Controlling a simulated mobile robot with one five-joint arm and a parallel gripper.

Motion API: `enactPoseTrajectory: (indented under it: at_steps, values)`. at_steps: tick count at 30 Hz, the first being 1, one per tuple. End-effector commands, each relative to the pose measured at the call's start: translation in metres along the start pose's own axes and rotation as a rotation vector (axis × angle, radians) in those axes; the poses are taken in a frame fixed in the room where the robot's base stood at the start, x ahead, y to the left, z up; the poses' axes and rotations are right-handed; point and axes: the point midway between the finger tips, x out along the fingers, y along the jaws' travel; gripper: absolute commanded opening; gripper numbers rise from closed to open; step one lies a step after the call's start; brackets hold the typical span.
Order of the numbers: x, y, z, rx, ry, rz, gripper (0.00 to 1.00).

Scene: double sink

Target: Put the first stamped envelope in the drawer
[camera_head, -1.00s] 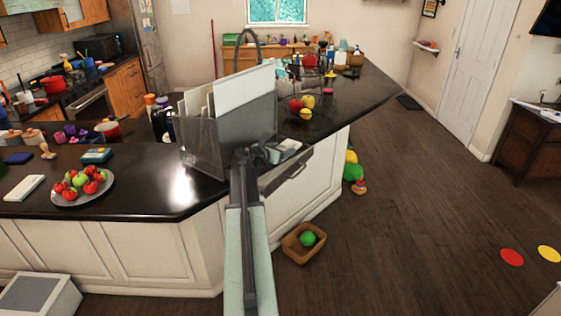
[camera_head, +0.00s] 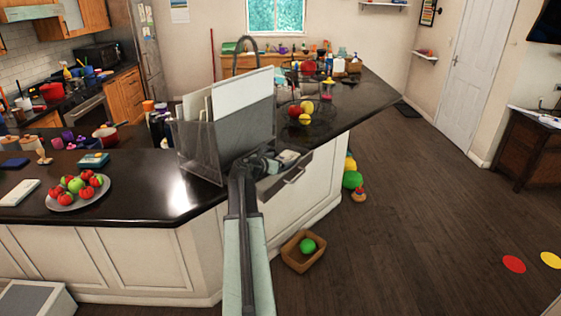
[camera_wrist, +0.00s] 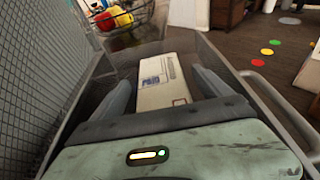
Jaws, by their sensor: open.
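A pale envelope with a blue printed mark (camera_wrist: 158,78) lies in the open drawer (camera_wrist: 262,112), between my gripper's fingers in the wrist view. Its near end is hidden behind my gripper. My gripper (camera_wrist: 160,74) is open, with a finger on either side of the envelope; I cannot tell whether they touch it. In the head view, my gripper (camera_head: 262,162) is at the drawer (camera_head: 286,182) under the counter's edge, and a pale piece of the envelope (camera_head: 287,157) shows beside it.
A mesh holder (camera_head: 200,152) with large white envelopes (camera_head: 243,92) stands on the counter beside the drawer; its mesh wall (camera_wrist: 40,70) is close at left in the wrist view. A wire fruit basket (camera_head: 303,113) is beyond. A box with a green ball (camera_head: 308,245) is on the floor.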

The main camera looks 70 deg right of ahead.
Motion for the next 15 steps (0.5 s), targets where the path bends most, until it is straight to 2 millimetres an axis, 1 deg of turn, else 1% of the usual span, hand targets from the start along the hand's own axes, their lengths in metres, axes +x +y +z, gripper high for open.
enactPoseTrajectory:
  at_steps: [9,12,15]
  values:
    - [-0.079,-0.001,0.003,-0.002,0.000,0.004,0.89]
    - [-0.099,-0.001,0.002,-0.001,0.000,0.003,0.89]
    - [-0.112,0.000,0.001,-0.001,0.000,0.003,0.89]
